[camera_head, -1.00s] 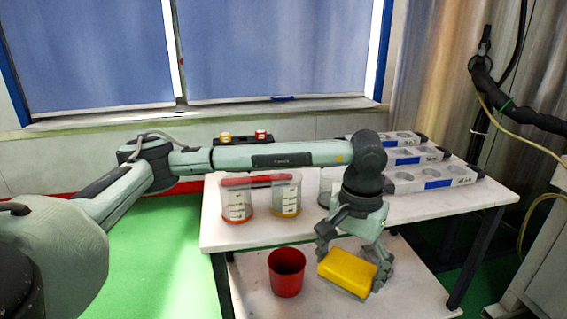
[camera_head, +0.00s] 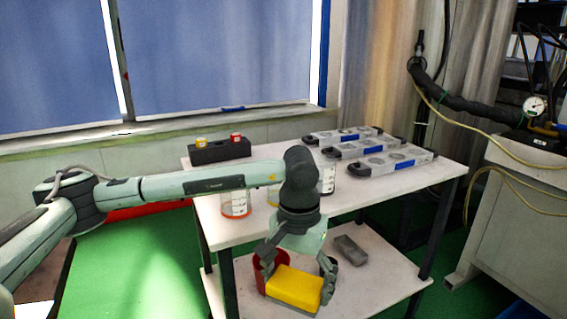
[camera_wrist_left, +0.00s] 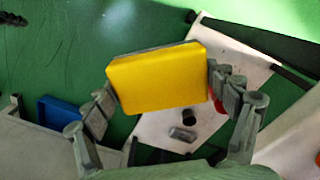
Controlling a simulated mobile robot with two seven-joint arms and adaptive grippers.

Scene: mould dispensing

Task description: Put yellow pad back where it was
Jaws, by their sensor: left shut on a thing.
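My left gripper (camera_head: 298,268) is shut on the yellow pad (camera_head: 295,289), with fingers on both of its sides. The pad is a thick yellow block, held in front of the table's lower shelf (camera_head: 385,273) in the head view. In the left wrist view the pad (camera_wrist_left: 157,80) fills the middle between the fingers, and a grey layer shows along its far edge. Below and beyond it lies part of the white shelf. My right gripper is not in view.
A red cup (camera_head: 263,262) is partly hidden behind the pad. A grey block (camera_head: 350,250) lies on the lower shelf. The tabletop (camera_head: 345,202) holds measuring cups (camera_head: 236,205), a black rack (camera_head: 220,151) and grey trays (camera_head: 392,163). A cabinet (camera_head: 515,225) stands at right.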

